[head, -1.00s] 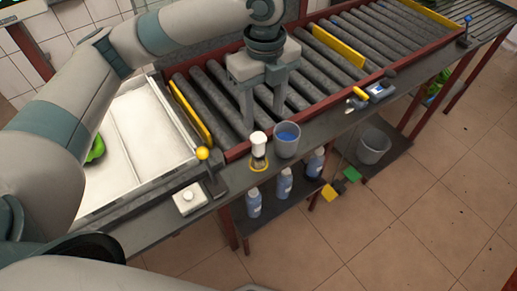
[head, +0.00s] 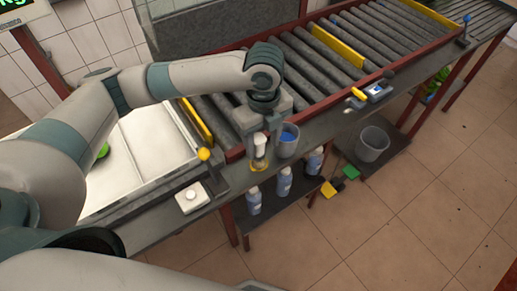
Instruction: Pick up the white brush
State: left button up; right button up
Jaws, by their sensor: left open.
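The white brush (head: 260,141) is a small upright thing with a white upper part and a yellow ring at its foot. It stands on the dark ledge in front of the roller conveyor. My left gripper (head: 261,148) points down over it, open, with one finger on each side of the brush. I cannot tell whether the fingers touch it. The gripper hides part of the brush. My right gripper is not in view.
A grey cup with blue contents (head: 288,142) stands close to the right of the brush. A white box with a button (head: 191,198) and a yellow knob (head: 204,154) are to the left. Blue bottles (head: 284,183) and a grey bucket (head: 371,146) are on the lower shelf.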

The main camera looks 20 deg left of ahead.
aim_at(259, 153)
pick_arm(q)
jog(key=shift+f, duration=0.25)
jog(key=f+p, duration=0.1)
jog(key=f, duration=0.1)
jog(key=a+f, duration=0.1)
jog(key=f, duration=0.1)
jog(key=shift+w+p, duration=0.15)
jog(key=shift+p, duration=0.25)
jog(key=shift+f, duration=0.6)
jog(key=c, duration=1.2)
jog(key=shift+r, duration=0.1)
